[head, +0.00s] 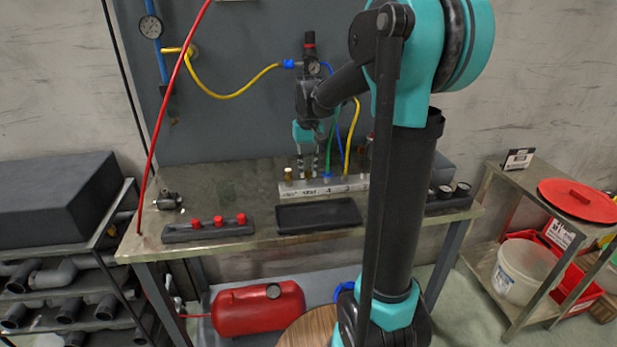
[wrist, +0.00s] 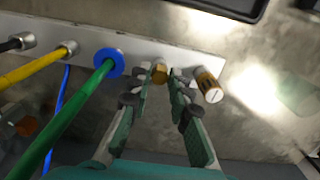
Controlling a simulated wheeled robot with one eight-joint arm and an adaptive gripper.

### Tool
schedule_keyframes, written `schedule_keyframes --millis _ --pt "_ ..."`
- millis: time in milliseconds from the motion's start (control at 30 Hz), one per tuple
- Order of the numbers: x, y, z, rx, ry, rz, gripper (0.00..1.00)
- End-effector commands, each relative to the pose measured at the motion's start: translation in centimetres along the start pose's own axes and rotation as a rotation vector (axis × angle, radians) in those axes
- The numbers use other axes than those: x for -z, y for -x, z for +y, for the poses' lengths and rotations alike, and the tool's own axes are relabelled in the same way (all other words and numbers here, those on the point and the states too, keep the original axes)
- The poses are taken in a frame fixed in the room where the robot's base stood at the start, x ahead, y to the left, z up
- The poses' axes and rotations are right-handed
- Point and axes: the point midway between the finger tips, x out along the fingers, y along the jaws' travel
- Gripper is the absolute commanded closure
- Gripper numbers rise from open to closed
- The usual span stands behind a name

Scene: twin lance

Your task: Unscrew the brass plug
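The brass plug (wrist: 159,73) is a small hexagonal fitting in the grey manifold block (wrist: 215,60), seen between my fingertips in the wrist view. My gripper (wrist: 160,82) is open, with one finger on either side of the plug and a small gap visible at each side. In the head view my gripper (head: 308,170) points down over the manifold (head: 325,187) at the back of the workbench. A brass-and-white cylindrical fitting (wrist: 208,85) stands close beside the right finger in the wrist view. The finger depth relative to the plug is hard to tell.
A green hose (wrist: 88,100) with a blue collar (wrist: 109,62) is left of my fingers, with a yellow hose (wrist: 30,72) beyond. On the bench, a black tray (head: 318,215) and a holder with red knobs (head: 208,231) lie in front of the manifold.

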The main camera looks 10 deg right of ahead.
Motion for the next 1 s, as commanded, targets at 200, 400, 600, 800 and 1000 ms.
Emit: schedule_keyframes --millis 200,400,600,800,1000 --pt "0.0 0.0 0.0 0.0 0.0 0.0 0.71" --pt "0.0 0.0 0.0 0.0 -0.042 0.0 0.71" --pt "0.0 0.0 0.0 0.0 -0.286 0.0 0.71" --pt "0.0 0.0 0.0 0.0 -0.545 0.0 0.71" --pt "-0.01 0.0 0.0 0.0 -0.803 0.0 0.71"
